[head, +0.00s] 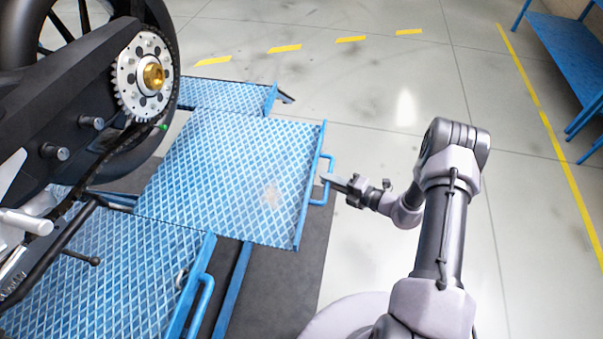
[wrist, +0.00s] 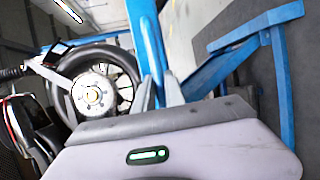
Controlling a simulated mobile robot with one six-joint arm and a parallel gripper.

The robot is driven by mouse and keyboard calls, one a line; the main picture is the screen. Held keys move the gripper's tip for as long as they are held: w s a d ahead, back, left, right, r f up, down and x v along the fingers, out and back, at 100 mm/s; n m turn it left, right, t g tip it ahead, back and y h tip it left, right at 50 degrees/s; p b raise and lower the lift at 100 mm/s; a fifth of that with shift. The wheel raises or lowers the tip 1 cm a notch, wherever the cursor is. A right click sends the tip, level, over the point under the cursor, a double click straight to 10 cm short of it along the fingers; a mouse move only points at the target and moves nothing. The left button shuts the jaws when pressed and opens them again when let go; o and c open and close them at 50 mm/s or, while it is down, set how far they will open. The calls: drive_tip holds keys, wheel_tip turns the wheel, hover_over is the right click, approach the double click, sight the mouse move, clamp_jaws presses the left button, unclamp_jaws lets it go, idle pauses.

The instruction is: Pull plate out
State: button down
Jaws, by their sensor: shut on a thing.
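The plate (head: 225,170) is a blue diamond-tread panel with a worn pale patch, in the middle of the head view. It juts out to the right of the tread panels before and behind it. A blue loop handle (head: 331,163) is on its right edge. My gripper (head: 327,179) is shut on this handle, reaching in from the right.
A motorcycle wheel with a sprocket (head: 140,75) stands over the plate's left side. Another blue tread panel (head: 100,265) with its own handle lies in the near left. A blue bench (head: 565,50) stands at far right. The floor right of the plate is clear around my arm.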

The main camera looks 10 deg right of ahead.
drive_tip(key=s+d, duration=0.2)
drive_tip(key=d, duration=0.4)
drive_tip(key=shift+b, duration=0.3)
drive_tip(key=shift+s+d, duration=0.1)
drive_tip(key=c, duration=1.4)
unclamp_jaws()
drive_tip(key=p+v, duration=0.4)
drive_tip(key=v, duration=1.3)
drive_tip(key=shift+s+d, duration=0.1)
drive_tip(key=shift+d, duration=0.05)
